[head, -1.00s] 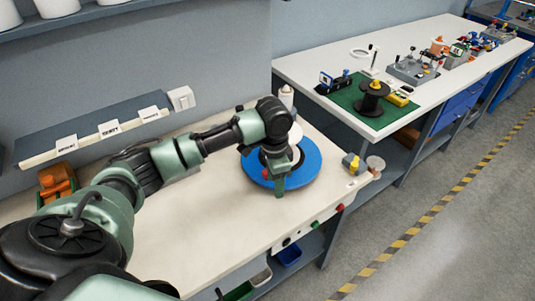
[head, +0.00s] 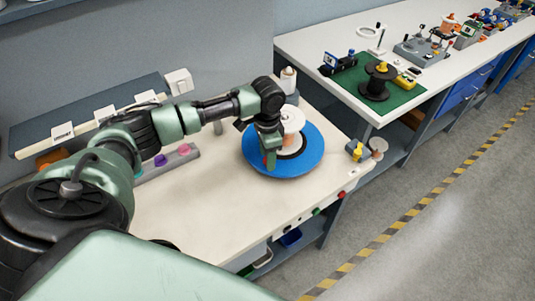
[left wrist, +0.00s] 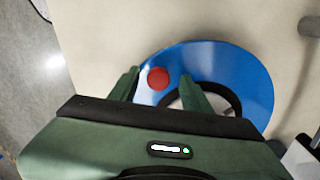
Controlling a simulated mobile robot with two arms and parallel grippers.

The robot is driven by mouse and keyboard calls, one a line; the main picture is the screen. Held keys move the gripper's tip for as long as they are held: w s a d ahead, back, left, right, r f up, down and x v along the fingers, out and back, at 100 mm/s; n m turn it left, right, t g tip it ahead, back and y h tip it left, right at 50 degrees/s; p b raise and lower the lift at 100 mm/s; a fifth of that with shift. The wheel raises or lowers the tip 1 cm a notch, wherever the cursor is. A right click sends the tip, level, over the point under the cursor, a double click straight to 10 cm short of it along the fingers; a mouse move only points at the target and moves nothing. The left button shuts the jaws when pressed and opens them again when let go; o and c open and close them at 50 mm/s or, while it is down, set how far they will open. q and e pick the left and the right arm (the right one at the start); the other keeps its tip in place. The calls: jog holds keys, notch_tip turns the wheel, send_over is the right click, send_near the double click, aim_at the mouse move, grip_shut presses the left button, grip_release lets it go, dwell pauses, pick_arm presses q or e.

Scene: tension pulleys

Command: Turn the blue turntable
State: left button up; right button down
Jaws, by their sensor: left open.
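The blue turntable (head: 312,163) is a flat round disc on the near bench, with a white round part (head: 291,118) and a dark ring at its middle. A red knob (left wrist: 158,78) stands near its rim. My left gripper (head: 270,162) is low over the left part of the disc. In the left wrist view its two green fingers (left wrist: 159,80) are apart, one on each side of the red knob. I cannot tell whether either finger touches it. The blue disc also shows in that view (left wrist: 240,75). My right gripper is not in view.
The bench top (head: 215,205) is clear in front of the turntable. A small yellow part (head: 355,150) sits at the bench's right edge. A grey strip with coloured knobs (head: 168,162) lies behind my arm. A second bench holds a green mat (head: 405,97) with a black spool (head: 377,80).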

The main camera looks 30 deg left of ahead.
pick_arm(q)
jog(key=shift+s, duration=0.1)
grip_shut()
dwell(1.3)
